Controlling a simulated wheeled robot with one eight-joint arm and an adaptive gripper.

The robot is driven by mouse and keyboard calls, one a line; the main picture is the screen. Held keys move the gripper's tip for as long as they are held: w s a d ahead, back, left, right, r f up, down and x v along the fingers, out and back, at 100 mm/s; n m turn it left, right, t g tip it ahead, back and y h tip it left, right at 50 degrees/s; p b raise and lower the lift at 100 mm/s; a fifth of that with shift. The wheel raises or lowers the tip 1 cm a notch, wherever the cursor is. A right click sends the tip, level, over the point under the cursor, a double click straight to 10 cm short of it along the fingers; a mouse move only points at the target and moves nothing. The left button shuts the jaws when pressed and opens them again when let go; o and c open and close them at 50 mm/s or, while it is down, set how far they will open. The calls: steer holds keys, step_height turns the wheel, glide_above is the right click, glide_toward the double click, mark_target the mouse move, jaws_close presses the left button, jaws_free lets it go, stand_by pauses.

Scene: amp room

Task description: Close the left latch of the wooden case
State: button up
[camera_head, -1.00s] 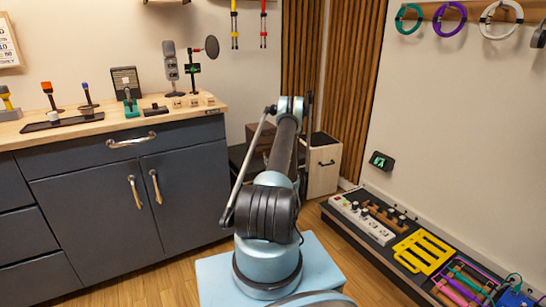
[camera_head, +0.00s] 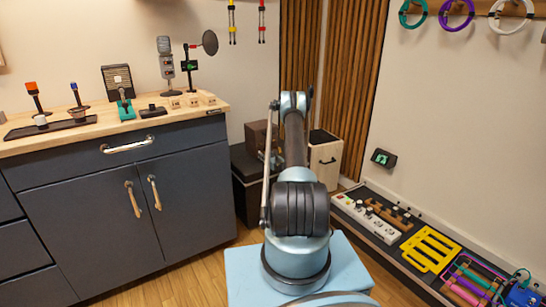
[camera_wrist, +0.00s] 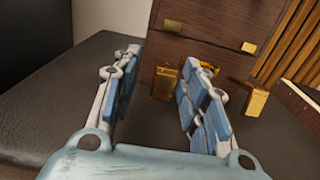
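The dark brown wooden case (camera_wrist: 215,22) stands on a black surface in the wrist view, with two brass plates on its upper front. The brass left latch (camera_wrist: 164,84) is low on the front, between my fingers in the picture, and looks swung down from its plate (camera_wrist: 173,26). More brass shows by my right fingertip; I cannot tell whether they touch. The right latch (camera_wrist: 256,102) hangs out, tilted. My gripper (camera_wrist: 162,64) is open, its fingers wide apart.
A dark blue counter (camera_head: 95,205) stands at left. A low shelf of gear (camera_head: 392,245) runs along the right wall. Wooden floor shows between them.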

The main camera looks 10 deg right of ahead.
steer(key=shift+w+a, duration=0.2)
steer(key=shift+w, duration=0.1)
steer(key=shift+w+d, duration=0.1)
steer(key=shift+d, duration=0.1)
steer(key=shift+d, duration=0.15)
